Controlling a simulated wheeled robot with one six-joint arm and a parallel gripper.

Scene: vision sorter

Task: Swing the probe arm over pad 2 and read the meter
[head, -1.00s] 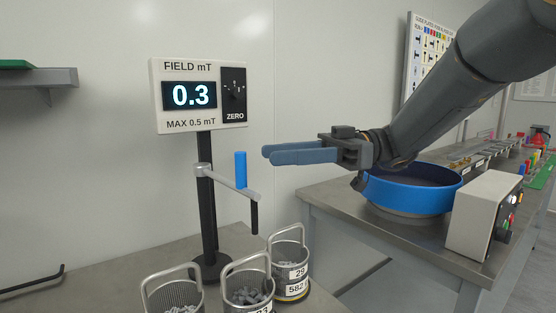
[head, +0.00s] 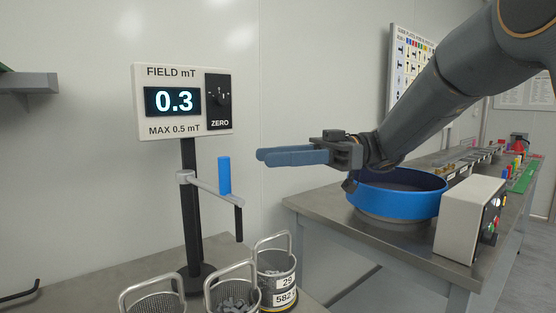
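The meter (head: 183,101) stands on a black post and its display reads 0.3; its label says FIELD mT, MAX 0.5 mT. The probe arm (head: 208,187) is a grey bar clamped to the post, with an upright blue handle (head: 224,175) and a black probe (head: 239,223) hanging at its right end. The probe hangs above and left of the basket marked 29 and 582. I see no pad labelled 2. My gripper (head: 258,156) points left, a little right of the blue handle and apart from it. Its blue fingers lie close together in this view, so their gap is unclear.
Several wire baskets of small grey parts, including one at the right (head: 277,269), stand on the table in front of the post. A blue bowl (head: 398,195) and a white control box (head: 466,222) stand on the right bench. A shelf (head: 30,84) is at upper left.

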